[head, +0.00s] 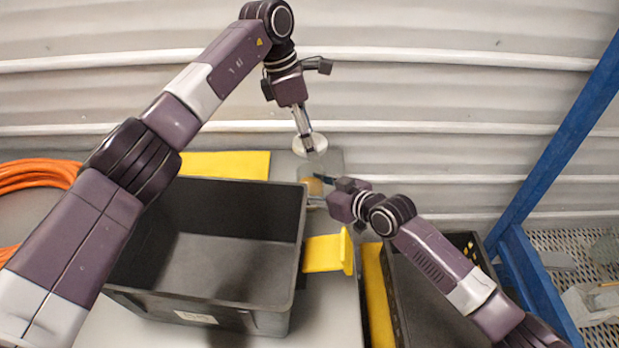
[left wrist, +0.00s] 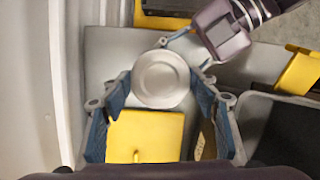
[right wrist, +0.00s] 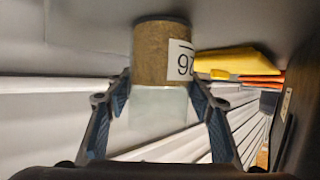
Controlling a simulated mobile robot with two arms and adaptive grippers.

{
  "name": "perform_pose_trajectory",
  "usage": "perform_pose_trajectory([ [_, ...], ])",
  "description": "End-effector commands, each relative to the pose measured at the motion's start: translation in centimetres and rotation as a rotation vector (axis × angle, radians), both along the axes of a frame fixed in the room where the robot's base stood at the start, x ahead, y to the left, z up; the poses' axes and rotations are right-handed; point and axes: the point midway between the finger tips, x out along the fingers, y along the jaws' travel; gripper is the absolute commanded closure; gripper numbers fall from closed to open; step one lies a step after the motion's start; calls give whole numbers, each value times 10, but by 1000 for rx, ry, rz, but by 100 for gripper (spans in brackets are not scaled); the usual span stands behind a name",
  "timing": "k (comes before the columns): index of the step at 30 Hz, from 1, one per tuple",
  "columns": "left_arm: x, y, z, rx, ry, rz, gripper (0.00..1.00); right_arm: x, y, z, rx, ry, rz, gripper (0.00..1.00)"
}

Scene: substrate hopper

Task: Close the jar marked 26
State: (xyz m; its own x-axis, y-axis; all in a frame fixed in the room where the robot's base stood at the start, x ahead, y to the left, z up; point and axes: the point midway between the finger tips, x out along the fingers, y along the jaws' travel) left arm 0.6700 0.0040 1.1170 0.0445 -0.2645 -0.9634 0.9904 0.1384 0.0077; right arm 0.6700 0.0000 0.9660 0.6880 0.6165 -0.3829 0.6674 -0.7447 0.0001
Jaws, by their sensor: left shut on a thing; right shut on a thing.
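The jar marked 26 (right wrist: 160,50) has brown contents low down and clear glass above, and appears upside down in the right wrist view. It also shows small in the head view (head: 312,186). My right gripper (right wrist: 158,108) is shut on its clear part. A round pale lid (left wrist: 160,79) is between the fingers of my left gripper (left wrist: 161,95), which is shut on it. In the head view the lid (head: 318,144) appears just above the jar, under my left gripper (head: 308,140). I cannot tell whether lid and jar touch.
A large black bin (head: 125,290) stands in front on the left, with a yellow piece (head: 325,254) beside it. A yellow sheet (head: 235,165) lies behind it. A dark crate (head: 470,243) is at right, near a blue post (head: 560,125). An orange hose (head: 35,173) lies far left.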

Motion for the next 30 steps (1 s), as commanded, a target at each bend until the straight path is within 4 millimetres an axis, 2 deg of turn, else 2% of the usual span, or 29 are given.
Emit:
perform_pose_trajectory([
  [9,-1,0,-43,-2,2,0,58,0,0,0,1,1,0,94],
  [25,0,0,-46,-2,1,1,58,0,0,0,0,0,-1,94],
  [30,-1,0,-54,-1,2,0,58,0,0,0,0,0,-1,94],
])
